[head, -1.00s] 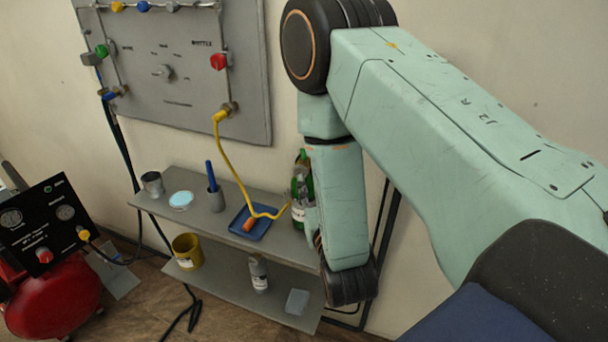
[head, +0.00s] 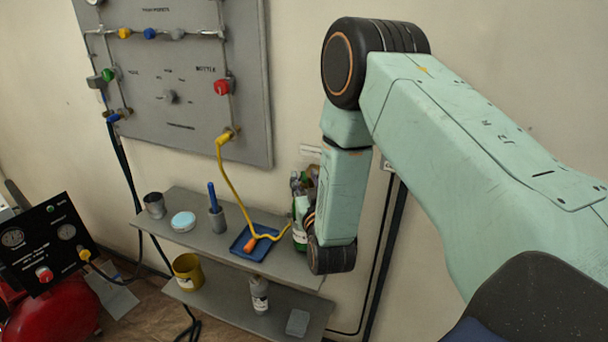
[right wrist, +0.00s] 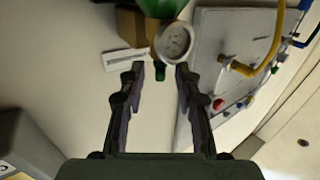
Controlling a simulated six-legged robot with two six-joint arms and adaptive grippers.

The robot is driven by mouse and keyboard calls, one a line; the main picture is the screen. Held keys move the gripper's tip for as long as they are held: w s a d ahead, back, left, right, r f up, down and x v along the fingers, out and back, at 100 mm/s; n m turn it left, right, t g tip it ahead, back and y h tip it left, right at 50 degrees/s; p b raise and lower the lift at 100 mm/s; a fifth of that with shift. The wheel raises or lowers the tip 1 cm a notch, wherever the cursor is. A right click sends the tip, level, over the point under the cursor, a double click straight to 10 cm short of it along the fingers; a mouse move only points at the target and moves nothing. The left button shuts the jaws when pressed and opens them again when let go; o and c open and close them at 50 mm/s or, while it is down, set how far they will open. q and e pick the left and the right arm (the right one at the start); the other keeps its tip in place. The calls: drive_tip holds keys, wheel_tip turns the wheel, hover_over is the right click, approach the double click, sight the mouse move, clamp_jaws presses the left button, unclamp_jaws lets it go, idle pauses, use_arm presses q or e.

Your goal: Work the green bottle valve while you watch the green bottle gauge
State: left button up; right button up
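The green bottle (head: 299,238) with a white label stands at the right end of the upper shelf, partly hidden by my right arm. In the right wrist view, part of the green bottle (right wrist: 160,6) shows at the top edge. Its round white gauge (right wrist: 174,41) faces the camera, but its reading is too small to tell. A small green valve knob (right wrist: 160,73) lies between the fingertips of my right gripper (right wrist: 161,74). The gripper is open, with a gap on both sides of the knob. My left gripper is not in view.
A grey wall panel (head: 180,75) carries a red knob (head: 222,87) and a yellow hose (head: 233,180). The shelf (head: 180,203) holds a blue tray (head: 240,250), a grey cup (head: 154,205) and a pen holder (head: 217,219). A red compressor (head: 60,315) stands at lower left.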

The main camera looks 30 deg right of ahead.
drive_tip(key=shift+x, duration=1.1)
clamp_jaws()
